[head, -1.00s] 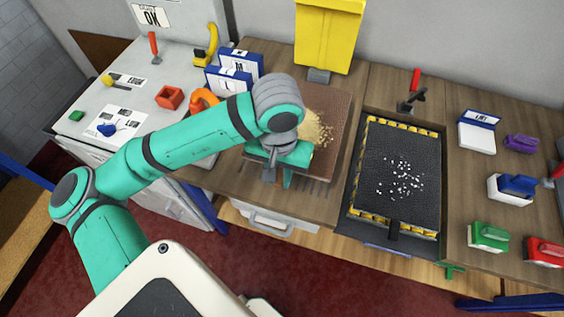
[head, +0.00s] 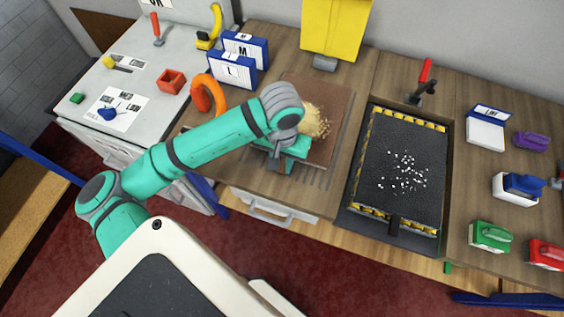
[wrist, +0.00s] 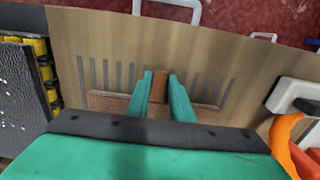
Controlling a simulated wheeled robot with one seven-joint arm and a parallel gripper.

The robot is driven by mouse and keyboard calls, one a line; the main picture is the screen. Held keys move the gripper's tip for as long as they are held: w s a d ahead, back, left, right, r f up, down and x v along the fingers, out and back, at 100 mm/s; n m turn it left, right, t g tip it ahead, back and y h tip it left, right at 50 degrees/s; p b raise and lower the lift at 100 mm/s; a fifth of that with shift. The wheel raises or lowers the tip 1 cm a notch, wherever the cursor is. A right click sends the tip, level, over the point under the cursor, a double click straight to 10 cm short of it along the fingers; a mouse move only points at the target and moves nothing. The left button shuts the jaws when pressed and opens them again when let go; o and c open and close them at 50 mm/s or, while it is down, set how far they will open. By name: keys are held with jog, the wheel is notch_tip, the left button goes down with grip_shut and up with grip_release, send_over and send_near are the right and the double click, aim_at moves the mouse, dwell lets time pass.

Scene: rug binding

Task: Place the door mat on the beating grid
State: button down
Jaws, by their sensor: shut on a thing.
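The door mat (head: 335,107), brown with a heap of tan grit on it, lies flat on the bench near the middle of the head view. A strip of it shows in the wrist view (wrist: 108,102). My gripper (wrist: 160,88) is shut on the mat's brown front tab, one finger on each side. My arm hides the mat's front left part in the head view.
Right of the mat, a black mat (head: 400,150) with white crumbs lies in a recess edged with yellow blocks. An orange ring-shaped thing (head: 209,92) and white-and-blue cards M and L (head: 232,70) stand to the left. A yellow bin (head: 335,28) is behind.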

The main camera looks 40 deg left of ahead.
jog(key=c, duration=1.6)
grip_release()
jog(key=shift+s, duration=0.1)
jog(key=shift+o, duration=0.2)
jog(key=shift+d, duration=0.1)
jog(key=shift+w+r, duration=0.2)
jog(key=shift+r, duration=0.35)
notch_tip(320, 180, up, 11)
jog(key=shift+s, duration=0.15)
